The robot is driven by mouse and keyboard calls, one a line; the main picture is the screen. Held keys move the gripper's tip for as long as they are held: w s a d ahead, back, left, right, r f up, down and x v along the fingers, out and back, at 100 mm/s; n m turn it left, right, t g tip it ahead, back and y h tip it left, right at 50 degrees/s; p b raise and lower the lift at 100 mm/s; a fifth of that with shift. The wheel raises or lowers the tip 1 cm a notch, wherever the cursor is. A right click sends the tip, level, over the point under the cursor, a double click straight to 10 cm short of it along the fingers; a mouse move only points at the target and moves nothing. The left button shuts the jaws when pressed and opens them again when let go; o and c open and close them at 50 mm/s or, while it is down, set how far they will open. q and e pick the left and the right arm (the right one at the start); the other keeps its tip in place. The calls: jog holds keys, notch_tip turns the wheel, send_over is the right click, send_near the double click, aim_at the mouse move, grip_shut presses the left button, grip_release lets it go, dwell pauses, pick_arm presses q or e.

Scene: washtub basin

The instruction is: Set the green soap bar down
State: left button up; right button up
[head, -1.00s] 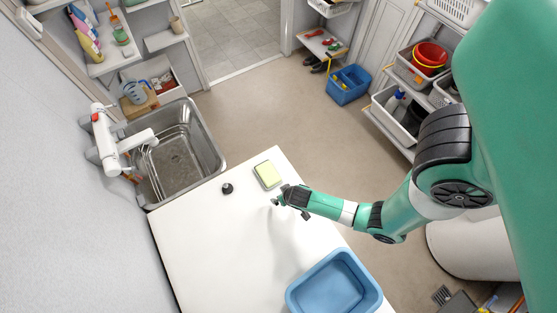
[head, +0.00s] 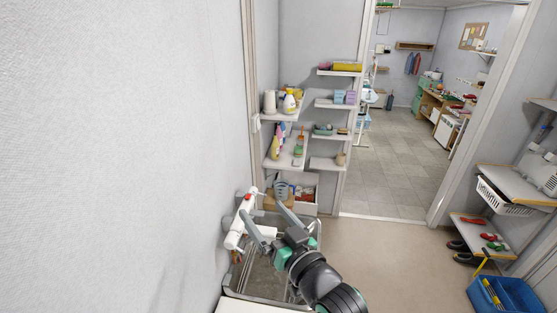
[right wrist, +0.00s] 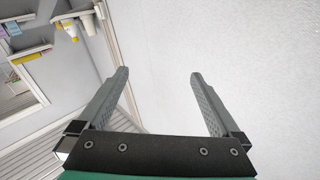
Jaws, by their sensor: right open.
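The green soap bar is in neither view now. My right gripper (head: 263,212) is open, with its two grey fingers spread and nothing between them. In the head view it overlaps the metal sink (head: 318,240) beside the white tap (head: 238,228); how high it is above them is hard to tell. In the right wrist view the open fingers (right wrist: 159,76) face a bare pale wall. Only a small edge of the white counter (head: 240,306) shows at the bottom of the head view. My left gripper is out of view.
Shelves with bottles (head: 277,146) stand behind the sink. A plain wall (head: 110,150) fills the left. Open floor (head: 390,260) lies to the right, with a blue crate (head: 505,297) and a rack beyond.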

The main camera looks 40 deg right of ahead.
jog(key=s+a+r+n+t+y, duration=0.1)
jog(key=s+a+r+t, duration=0.2)
jog(key=r, duration=0.7)
jog(key=s+a+r+n+t+y, duration=0.2)
jog(key=s+r, duration=0.4)
jog(key=r, duration=0.4)
jog(key=s+a+r+n+t+y, duration=0.2)
jog(key=s+a+r+t, duration=0.2)
jog(key=r, duration=0.7)
jog(key=shift+s, duration=0.55)
